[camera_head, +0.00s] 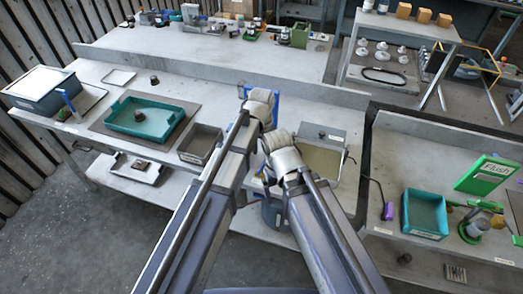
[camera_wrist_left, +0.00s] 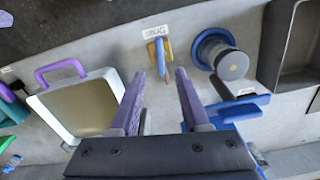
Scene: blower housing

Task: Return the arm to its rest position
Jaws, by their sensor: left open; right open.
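My left arm (camera_head: 205,205) reaches up over the middle of the near bench. Its pale wrist (camera_head: 260,105) is near the bench's back edge, and its fingers are hard to make out there. In the left wrist view my left gripper (camera_wrist_left: 159,74) has two purple fingers spread apart with nothing held. Beyond the fingertips is a small yellow and blue piece (camera_wrist_left: 158,55) by a label; they look apart. My right arm (camera_head: 325,230) rises beside the left one. Its pale wrist (camera_head: 283,152) is lower and close to the left wrist; its fingers are mostly hidden.
A teal tray (camera_head: 181,122), grey bin (camera_head: 200,134) and lidded blue box (camera_head: 62,100) stand on the left. A shallow box (camera_head: 327,133) is right of my wrists. The wrist view shows a blue-rimmed cylinder (camera_wrist_left: 232,65). A teal bin (camera_head: 424,232) sits on the right bench.

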